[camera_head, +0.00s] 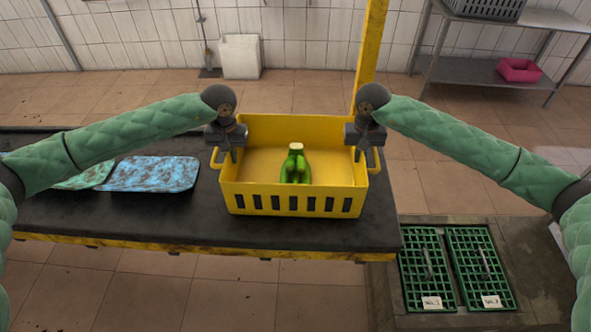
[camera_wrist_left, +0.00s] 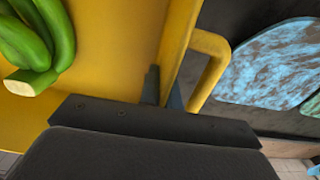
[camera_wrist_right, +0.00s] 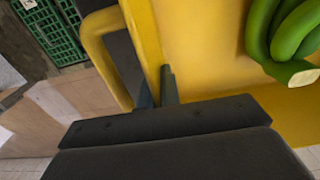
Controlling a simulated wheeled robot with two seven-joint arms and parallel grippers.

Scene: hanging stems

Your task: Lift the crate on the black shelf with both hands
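The yellow crate (camera_head: 290,200) stands upright on the black shelf (camera_head: 130,222), with a bunch of green bananas (camera_head: 295,168) inside. It has a loop handle on its left side (camera_wrist_left: 213,65) and on its right side (camera_wrist_right: 103,55). My left gripper (camera_head: 231,150) points down at the left side wall; in the left wrist view its fingers (camera_wrist_left: 163,90) straddle the wall closely beside the handle. My right gripper (camera_head: 358,148) does the same at the right side wall, its fingers (camera_wrist_right: 157,90) close on both faces of the wall. The crate's underside is hidden.
A blue mottled mat (camera_head: 153,174) and a greenish one (camera_head: 88,178) lie on the shelf left of the crate. A yellow post (camera_head: 370,45) rises behind the crate's right side. Green floor grates (camera_head: 455,268) lie at the lower right. A metal rack (camera_head: 480,75) stands at back right.

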